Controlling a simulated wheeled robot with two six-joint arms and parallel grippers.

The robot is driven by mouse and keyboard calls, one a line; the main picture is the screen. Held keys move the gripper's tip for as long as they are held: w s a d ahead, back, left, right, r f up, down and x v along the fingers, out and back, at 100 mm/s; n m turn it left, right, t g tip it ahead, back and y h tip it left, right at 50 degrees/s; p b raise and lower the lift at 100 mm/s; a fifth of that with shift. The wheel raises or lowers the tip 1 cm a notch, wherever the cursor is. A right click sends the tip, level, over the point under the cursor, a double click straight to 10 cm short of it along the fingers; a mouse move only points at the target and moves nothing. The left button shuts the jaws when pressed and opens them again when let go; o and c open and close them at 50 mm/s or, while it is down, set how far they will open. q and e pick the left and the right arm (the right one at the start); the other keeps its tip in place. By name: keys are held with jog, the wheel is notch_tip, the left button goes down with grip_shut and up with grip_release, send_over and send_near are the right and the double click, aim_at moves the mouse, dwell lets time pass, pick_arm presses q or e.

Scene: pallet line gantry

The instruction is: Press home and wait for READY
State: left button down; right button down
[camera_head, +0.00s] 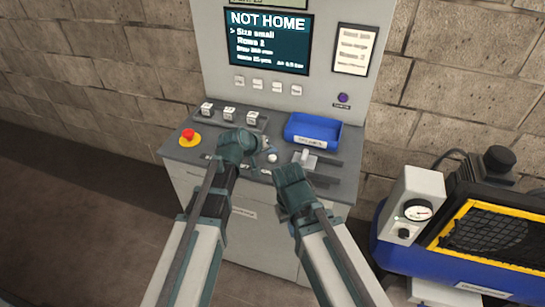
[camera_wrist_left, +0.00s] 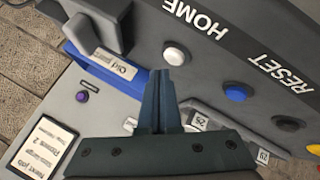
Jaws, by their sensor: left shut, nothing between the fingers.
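The screen (camera_head: 268,40) on the panel reads NOT HOME, with lines of smaller text below. In the left wrist view a round white button (camera_wrist_left: 177,54) sits beside the printed word HOME (camera_wrist_left: 194,18). A blue button (camera_wrist_left: 238,93) sits beside the word RESET. My left gripper (camera_wrist_left: 163,75) is shut and empty, its tips close to the white button; I cannot tell whether they touch. In the head view my left gripper (camera_head: 259,146) is over the desk, by a white button (camera_head: 272,158). My right gripper (camera_head: 290,177) is at the desk's front edge, its fingers unclear.
A red stop knob (camera_head: 188,134) on a yellow base stands at the desk's left. A blue tray (camera_head: 313,130) and a grey lever (camera_head: 306,155) are at its right. A machine with a gauge (camera_head: 418,212) stands farther right.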

aim_at(271, 159)
dwell(0.3)
pick_arm(q)
jog(key=shift+f+b, duration=0.45)
jog(key=shift+f+b, duration=0.4)
jog(key=shift+b, duration=0.05)
dwell(0.6)
jog(key=shift+r, duration=0.15)
jog(key=shift+r+p, duration=0.7)
jog(key=shift+p, duration=0.2)
notch_tip(271, 159, up, 5)
jog(key=p, duration=0.5)
jog(key=shift+r, duration=0.1)
